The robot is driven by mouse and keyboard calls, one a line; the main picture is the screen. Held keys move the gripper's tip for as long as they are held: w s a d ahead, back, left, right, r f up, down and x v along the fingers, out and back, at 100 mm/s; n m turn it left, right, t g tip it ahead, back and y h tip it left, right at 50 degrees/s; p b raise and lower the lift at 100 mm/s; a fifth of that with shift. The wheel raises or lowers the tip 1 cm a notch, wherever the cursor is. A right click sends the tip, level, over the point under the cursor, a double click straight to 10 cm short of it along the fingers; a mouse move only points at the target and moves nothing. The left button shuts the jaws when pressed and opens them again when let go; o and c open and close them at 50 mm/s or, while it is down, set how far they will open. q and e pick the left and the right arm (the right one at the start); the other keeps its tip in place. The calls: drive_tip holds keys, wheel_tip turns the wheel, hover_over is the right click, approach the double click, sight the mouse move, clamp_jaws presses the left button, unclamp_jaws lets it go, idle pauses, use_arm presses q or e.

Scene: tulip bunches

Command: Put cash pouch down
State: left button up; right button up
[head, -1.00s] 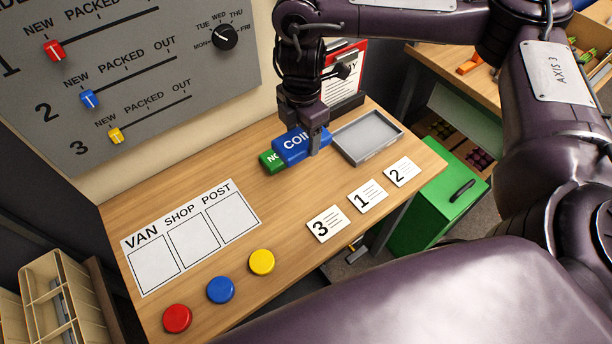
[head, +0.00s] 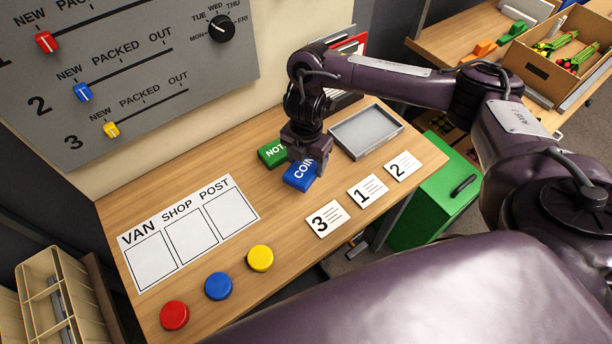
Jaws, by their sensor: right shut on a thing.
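A blue pouch (head: 299,178) with white letters, of which "COI" shows, is at the back middle of the wooden table. My right gripper (head: 306,163) is above it, shut on it, and covers part of its top and lettering. The pouch looks low, at or near the table top; I cannot tell whether it touches. A green pouch (head: 272,153) marked "NOT" lies just behind and left of it, partly hidden by my gripper. My left gripper is not in view.
A grey tray (head: 366,146) stands right of the pouches. Cards 3 (head: 327,218), 1 (head: 368,191) and 2 (head: 402,166) lie along the front edge. A VAN/SHOP/POST sheet (head: 190,236) and red (head: 174,315), blue (head: 218,286) and yellow (head: 260,258) discs lie left.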

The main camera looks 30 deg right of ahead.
sight(306, 173)
drive_tip(key=shift+f, duration=0.8)
drive_tip(key=shift+f+b, duration=0.9)
drive_tip(key=shift+f, duration=0.9)
drive_tip(key=shift+f, duration=0.15)
drive_tip(key=o, duration=1.1)
wheel_tip(306, 173, up, 11)
drive_tip(key=p, duration=0.3)
drive_tip(key=shift+p, duration=0.4)
drive_tip(key=shift+r, duration=0.65)
